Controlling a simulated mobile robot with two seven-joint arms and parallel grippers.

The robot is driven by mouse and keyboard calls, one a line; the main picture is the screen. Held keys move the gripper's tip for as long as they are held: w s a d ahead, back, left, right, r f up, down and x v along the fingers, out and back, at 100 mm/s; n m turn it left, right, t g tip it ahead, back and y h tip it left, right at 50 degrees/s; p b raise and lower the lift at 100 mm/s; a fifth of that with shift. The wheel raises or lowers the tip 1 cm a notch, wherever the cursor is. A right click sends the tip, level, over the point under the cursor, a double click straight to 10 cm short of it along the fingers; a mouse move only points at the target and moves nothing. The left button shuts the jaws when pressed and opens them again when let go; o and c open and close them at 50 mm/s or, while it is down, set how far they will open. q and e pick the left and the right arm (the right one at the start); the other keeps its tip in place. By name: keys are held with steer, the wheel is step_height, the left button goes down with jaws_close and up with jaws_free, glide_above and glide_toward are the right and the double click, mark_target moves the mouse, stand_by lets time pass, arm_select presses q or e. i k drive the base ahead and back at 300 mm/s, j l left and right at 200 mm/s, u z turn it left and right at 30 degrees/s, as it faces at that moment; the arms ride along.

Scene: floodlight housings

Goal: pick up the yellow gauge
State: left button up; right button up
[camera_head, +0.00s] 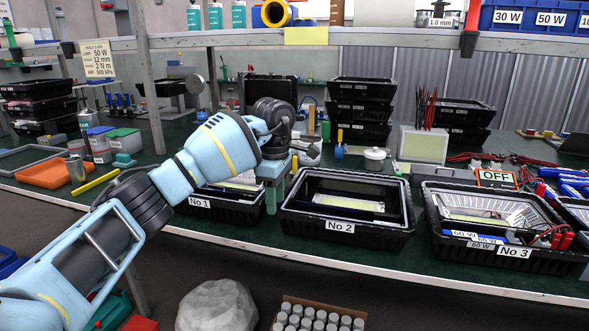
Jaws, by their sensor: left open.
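My left gripper (275,192) hangs at the gap between the black tray No 1 (232,213) and the black tray No 2 (345,228). Its teal fingers point down and are open, and I see nothing held between them. I cannot tell for sure which thing is the yellow gauge. A yellow bar (96,184) lies on the green bench at the left, well away from the gripper. A small upright yellow piece with a blue base (339,143) stands behind tray No 2. My right gripper is not in view.
Tray No 3 (506,250) holds leads and blue parts at the right. An orange tray (53,173) lies at the left. Stacked black trays (361,112) stand behind. A shelf (420,41) crosses above the bench. A grey rock-like lump (217,305) is below the front edge.

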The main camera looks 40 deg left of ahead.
mark_target(294, 160)
steer(key=i+j, duration=0.55)
steer(key=j, duration=0.2)
steer(key=i+j, duration=0.6)
steer(key=j, duration=0.1)
